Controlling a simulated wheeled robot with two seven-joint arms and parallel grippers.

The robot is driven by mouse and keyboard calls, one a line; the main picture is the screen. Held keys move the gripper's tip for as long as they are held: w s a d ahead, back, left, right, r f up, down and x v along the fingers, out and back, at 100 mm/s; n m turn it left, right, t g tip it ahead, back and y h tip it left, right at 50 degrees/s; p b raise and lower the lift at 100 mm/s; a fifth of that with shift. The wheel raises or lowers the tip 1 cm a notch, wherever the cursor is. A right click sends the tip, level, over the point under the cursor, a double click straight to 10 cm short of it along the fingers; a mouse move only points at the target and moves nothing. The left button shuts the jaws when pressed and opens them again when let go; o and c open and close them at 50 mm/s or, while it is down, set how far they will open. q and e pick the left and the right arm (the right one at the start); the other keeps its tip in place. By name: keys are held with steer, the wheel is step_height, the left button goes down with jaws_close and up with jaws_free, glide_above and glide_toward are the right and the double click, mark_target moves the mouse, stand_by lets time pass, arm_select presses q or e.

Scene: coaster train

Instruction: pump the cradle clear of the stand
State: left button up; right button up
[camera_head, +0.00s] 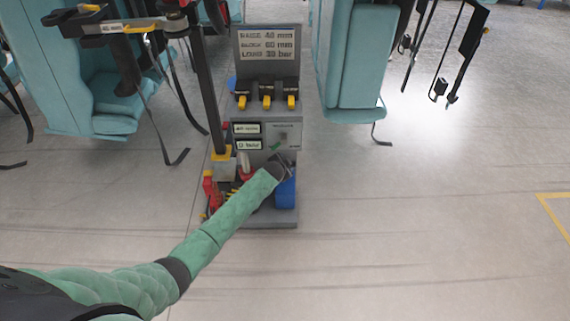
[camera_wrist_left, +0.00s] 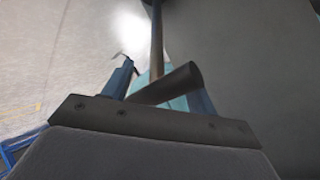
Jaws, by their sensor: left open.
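A grey pump unit (camera_head: 284,146) stands ahead, with a sign on top reading 60 mm and other values. A long dark pole (camera_head: 206,88) rises at its left from a yellow collar (camera_head: 221,154). My left arm reaches to the unit's lower front, and my left gripper (camera_head: 282,168) is there, mostly hidden by the wrist. In the left wrist view my open left gripper (camera_wrist_left: 160,84) has a dark round bar (camera_wrist_left: 168,84) slanting between its blue fingers. Whether they touch it I cannot tell. I cannot clearly make out the cradle or the stand. My right gripper is out of view.
Red parts (camera_head: 211,190) and a blue container (camera_head: 287,192) sit low on the unit's grey base. Teal seats (camera_head: 352,65) with hanging black straps flank it on both sides. The floor in front and to the right is clear, with a yellow line (camera_head: 552,212) at the right.

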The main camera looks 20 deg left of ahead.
arm_select(q)
steer(key=v, duration=0.7)
steer(key=shift+s+r+p, duration=0.2)
steer(key=shift+s+p, duration=0.15)
steer(key=shift+p, duration=0.05)
